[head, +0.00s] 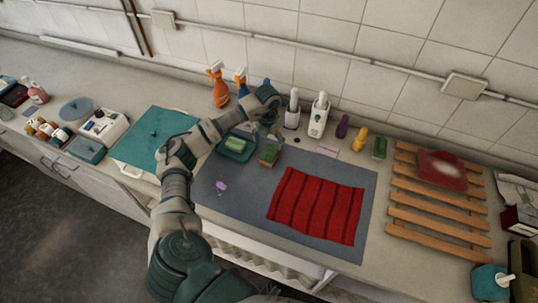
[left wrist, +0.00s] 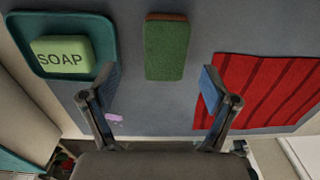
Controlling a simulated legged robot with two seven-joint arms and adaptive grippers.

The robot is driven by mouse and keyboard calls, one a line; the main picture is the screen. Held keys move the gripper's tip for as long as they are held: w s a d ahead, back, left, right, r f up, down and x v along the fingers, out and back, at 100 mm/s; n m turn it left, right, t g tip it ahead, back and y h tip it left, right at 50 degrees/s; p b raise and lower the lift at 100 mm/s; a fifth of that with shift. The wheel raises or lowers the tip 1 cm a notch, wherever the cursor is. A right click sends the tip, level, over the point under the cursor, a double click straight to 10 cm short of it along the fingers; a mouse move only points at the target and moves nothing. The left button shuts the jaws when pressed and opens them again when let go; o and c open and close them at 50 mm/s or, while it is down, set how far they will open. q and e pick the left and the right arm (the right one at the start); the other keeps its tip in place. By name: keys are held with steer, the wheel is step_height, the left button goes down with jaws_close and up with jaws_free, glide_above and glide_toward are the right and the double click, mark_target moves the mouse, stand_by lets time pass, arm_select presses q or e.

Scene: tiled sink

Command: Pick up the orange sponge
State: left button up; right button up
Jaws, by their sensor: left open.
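A sponge with a green top and an orange-brown side (head: 270,154) lies on the grey mat, right of the soap dish. In the left wrist view this sponge (left wrist: 166,50) shows its green face and a thin reddish-brown edge. My left gripper (head: 269,132) is above and just behind it in the head view. In the left wrist view the gripper (left wrist: 158,90) is open and empty, its fingers spread, with the sponge in line with the gap and beyond the fingertips. My right gripper is not in view.
Green soap (left wrist: 60,58) sits in a teal dish (left wrist: 100,25) left of the sponge. A red striped cloth (head: 316,206) lies right on the grey mat (head: 240,195). Spray bottles (head: 219,88) and white dispensers (head: 319,115) stand behind. A wooden rack (head: 438,215) is farther right.

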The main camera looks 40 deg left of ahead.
mark_target(269, 152)
arm_select(q)
steer(key=f, duration=0.4)
steer(key=shift+d, duration=0.25)
steer(key=shift+d+f, duration=0.3)
steer(key=shift+f, duration=0.1)
steer(key=shift+a, duration=0.1)
steer(key=c, duration=0.7)
steer(key=shift+a, duration=0.2)
steer(key=shift+c, duration=1.2)
